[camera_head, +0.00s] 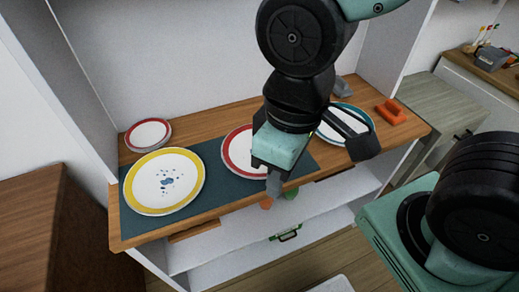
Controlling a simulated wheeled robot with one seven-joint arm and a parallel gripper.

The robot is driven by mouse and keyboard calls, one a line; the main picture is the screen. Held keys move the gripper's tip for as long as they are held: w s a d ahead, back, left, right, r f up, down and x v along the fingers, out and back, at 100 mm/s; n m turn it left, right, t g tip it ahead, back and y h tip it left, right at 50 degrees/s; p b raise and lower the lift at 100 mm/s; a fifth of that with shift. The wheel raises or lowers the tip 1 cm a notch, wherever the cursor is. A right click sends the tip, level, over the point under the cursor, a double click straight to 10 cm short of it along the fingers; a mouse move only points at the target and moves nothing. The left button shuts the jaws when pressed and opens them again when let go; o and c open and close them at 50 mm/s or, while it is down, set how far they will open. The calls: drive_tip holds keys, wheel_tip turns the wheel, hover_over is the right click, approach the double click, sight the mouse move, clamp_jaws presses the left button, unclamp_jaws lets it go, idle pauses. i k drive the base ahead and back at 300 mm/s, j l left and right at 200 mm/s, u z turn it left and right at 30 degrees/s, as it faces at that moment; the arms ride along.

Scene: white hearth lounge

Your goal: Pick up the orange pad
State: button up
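The orange pad (391,112) is a small orange block with a raised part, lying on the right end of the wooden counter (412,124). My gripper (319,166) is over the front of the counter, left of the pad and nearer to me. Its two fingers are spread apart, with nothing seen between them. The gripper is apart from the pad and hides part of the plates behind it.
A yellow-rimmed plate (164,182) and a red-rimmed plate (237,152) lie on a dark mat (213,157). A blue-rimmed plate (341,124) is left of the pad. A small red-rimmed plate (148,134) is at back left. White side panels flank the counter.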

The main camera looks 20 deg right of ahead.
sight(389, 109)
drive_tip(key=z, duration=1.3)
